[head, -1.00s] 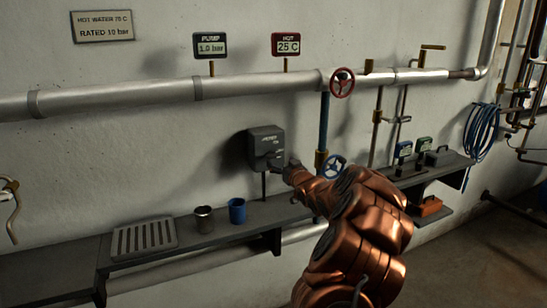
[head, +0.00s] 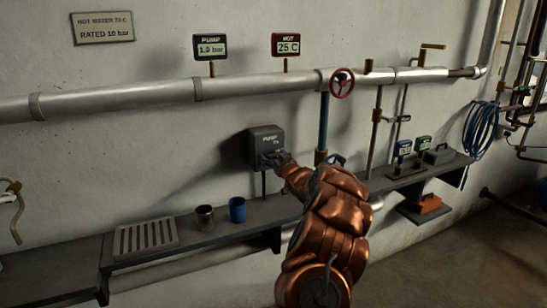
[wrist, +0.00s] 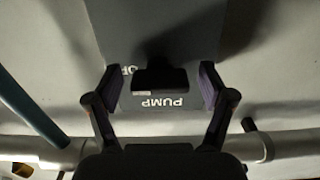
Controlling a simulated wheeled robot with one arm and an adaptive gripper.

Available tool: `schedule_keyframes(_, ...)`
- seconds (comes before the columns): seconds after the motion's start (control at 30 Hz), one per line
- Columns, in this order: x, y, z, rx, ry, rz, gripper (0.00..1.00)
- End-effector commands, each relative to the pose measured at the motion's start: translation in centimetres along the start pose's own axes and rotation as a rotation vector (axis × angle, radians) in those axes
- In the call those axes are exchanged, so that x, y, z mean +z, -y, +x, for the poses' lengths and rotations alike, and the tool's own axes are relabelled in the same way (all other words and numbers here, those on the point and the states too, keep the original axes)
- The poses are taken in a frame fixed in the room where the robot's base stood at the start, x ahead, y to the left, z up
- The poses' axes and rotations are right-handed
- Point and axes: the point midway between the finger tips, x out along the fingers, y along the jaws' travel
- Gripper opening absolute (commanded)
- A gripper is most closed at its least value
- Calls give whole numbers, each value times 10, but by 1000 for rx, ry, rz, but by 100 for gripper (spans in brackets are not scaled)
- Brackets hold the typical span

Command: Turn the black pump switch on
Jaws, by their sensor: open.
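The dark grey pump switch box (head: 264,137) is mounted on the wall below the large pipe. My gripper (head: 274,160) is at the lower front of this box in the head view, and the arm covers part of it. In the wrist view the box face (wrist: 118,40) appears upside down with the word PUMP and part of another label. The black switch (wrist: 160,76) juts out between the two fingers of my gripper (wrist: 158,88). The fingers are open, one on each side of it, with a visible gap on both sides.
A shelf (head: 200,238) runs below the box with a slotted rack (head: 146,236), a metal cup (head: 205,217) and a blue cup (head: 238,209). A red handwheel (head: 342,83) sits on the pipe. A blue vertical pipe (head: 323,122) stands right of the box.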

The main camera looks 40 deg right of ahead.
Motion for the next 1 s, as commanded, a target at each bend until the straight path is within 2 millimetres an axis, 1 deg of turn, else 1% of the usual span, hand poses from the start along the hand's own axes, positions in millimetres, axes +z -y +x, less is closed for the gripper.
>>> schedule_keyframes(0.07, 0, 0, 0, 0, 0, 0, 81)
schedule_keyframes(0.63, 0, 0, 0, 1, 0, 0, 22)
schedule_keyframes(0.87, 1, -1, 0, 1, 0, -18, 21)
schedule_keyframes(1.0, 2, -2, -1, 2, -2, -64, 21)
